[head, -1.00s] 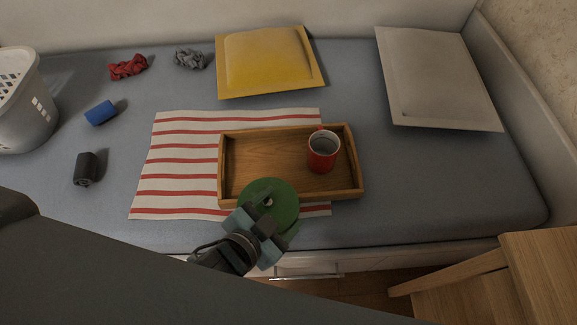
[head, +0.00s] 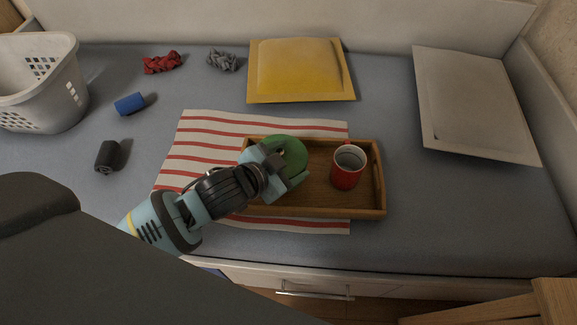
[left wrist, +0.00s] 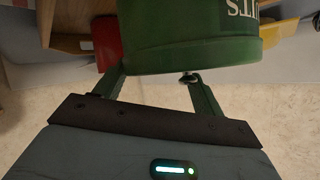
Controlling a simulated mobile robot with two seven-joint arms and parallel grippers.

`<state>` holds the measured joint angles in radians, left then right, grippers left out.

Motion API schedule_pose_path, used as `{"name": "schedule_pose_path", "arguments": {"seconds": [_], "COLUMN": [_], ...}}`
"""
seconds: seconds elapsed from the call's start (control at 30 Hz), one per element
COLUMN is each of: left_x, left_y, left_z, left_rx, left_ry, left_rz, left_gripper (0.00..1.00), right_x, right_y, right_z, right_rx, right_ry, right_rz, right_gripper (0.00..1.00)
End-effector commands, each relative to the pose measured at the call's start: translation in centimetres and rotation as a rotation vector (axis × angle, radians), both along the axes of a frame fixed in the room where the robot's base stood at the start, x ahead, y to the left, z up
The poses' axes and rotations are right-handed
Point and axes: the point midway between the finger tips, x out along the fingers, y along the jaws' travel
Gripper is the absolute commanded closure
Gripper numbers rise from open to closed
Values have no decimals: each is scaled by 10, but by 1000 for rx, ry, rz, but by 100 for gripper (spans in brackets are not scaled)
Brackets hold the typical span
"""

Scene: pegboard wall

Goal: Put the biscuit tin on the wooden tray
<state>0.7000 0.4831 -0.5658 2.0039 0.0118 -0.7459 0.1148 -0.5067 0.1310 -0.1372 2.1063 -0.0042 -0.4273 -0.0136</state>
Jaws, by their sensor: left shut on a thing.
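The green biscuit tin (head: 293,151) is in my left gripper (head: 284,172), which is shut on it. In the head view the tin appears over the left half of the wooden tray (head: 378,180); I cannot tell whether it touches the tray floor. In the left wrist view the tin (left wrist: 190,40) fills the top middle, with white lettering on its side and a small knob near the fingers. My gripper hides part of the tin and the tray's left end. My right gripper is not in view.
A red mug (head: 347,167) stands in the tray's right half. The tray rests on a striped cloth (head: 200,150) on the bed. Bare bed lies right of the tray.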

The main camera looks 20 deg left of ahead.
Motion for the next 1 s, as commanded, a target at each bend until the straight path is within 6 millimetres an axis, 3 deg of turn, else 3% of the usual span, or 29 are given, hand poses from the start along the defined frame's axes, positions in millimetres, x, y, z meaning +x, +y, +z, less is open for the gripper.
{"name": "schedule_pose_path", "arguments": {"seconds": [0.27,0.6,0.83,0.87,1.0], "left_x": [8,7,7,6,6], "left_y": [3,3,3,3,3], "left_z": [1,-35,-35,-36,-36], "left_rx": [-2,-2,-2,-1,-1], "left_ry": [-5,0,-3,1,1], "left_rz": [-1,-1,-1,-1,-1], "left_gripper": [83,83,83,27,8], "right_x": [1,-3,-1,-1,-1], "right_y": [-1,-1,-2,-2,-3], "right_z": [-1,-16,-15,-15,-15], "right_rx": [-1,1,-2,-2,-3], "right_ry": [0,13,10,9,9], "right_rz": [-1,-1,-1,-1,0], "right_gripper": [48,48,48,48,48]}}
